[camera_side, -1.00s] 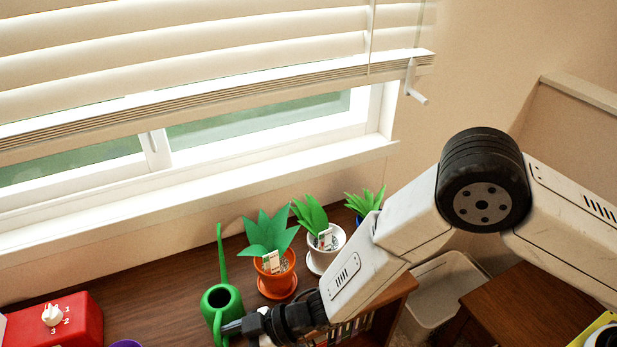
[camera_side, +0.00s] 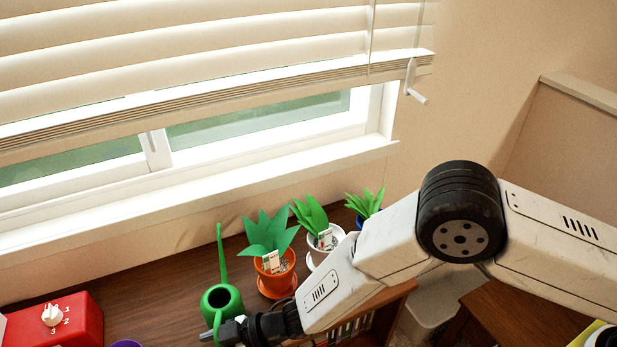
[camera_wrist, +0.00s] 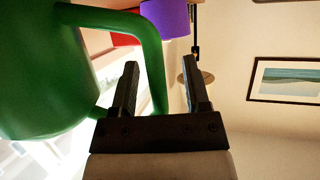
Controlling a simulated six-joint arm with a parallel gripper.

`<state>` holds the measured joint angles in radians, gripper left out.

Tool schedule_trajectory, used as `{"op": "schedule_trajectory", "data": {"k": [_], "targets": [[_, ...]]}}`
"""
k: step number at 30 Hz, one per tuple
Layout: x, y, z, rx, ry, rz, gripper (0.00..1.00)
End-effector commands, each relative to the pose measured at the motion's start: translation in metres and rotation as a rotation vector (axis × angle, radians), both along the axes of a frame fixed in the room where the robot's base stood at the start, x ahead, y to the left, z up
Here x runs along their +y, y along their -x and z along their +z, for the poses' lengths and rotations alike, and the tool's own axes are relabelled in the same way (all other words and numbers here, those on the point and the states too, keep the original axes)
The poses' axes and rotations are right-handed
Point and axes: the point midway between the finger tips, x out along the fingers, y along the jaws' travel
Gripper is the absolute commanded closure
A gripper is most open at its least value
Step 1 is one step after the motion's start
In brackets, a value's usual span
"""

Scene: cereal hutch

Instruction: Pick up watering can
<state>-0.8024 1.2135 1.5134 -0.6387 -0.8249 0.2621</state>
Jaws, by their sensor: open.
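The green watering can (camera_side: 229,301) stands upright on the brown wooden top, its long spout pointing toward the window. My gripper (camera_side: 220,331) is at the can's near side, beside its handle, low in the side view. In the wrist view the can's body (camera_wrist: 40,75) fills the left, and its curved handle shows in the gap between the two fingers of my open gripper (camera_wrist: 159,62). The fingers are apart and I see no grip on the handle. I cannot tell whether either finger touches it.
An orange potted plant (camera_side: 278,280) stands just right of the can, with a white potted plant (camera_side: 325,240) and a blue potted plant (camera_side: 364,207) beyond. A red box with a dial (camera_side: 70,322) and a purple object (camera_side: 126,344) lie left. The window (camera_side: 250,125) is behind.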

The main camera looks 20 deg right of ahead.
Motion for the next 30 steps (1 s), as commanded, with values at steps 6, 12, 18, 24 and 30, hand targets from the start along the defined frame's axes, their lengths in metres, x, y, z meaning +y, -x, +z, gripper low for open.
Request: {"op": "schedule_trajectory", "data": {"k": [6, 12, 18, 24, 30], "targets": [[-0.0002, -0.0001, 0.0002, 0.0, 0.0, 0.0, 0.65], [-0.0001, 0.0, 0.0002, 0.0, 0.0, 0.0, 1.0], [-0.0002, -0.0001, 0.0002, -0.001, 0.0, 0.0, 1.0], [-0.0002, -0.0001, 0.0002, -0.001, 0.0, 0.0, 1.0], [-0.0002, -0.0002, 0.0003, -0.001, 0.0, 0.0, 1.0]]}}
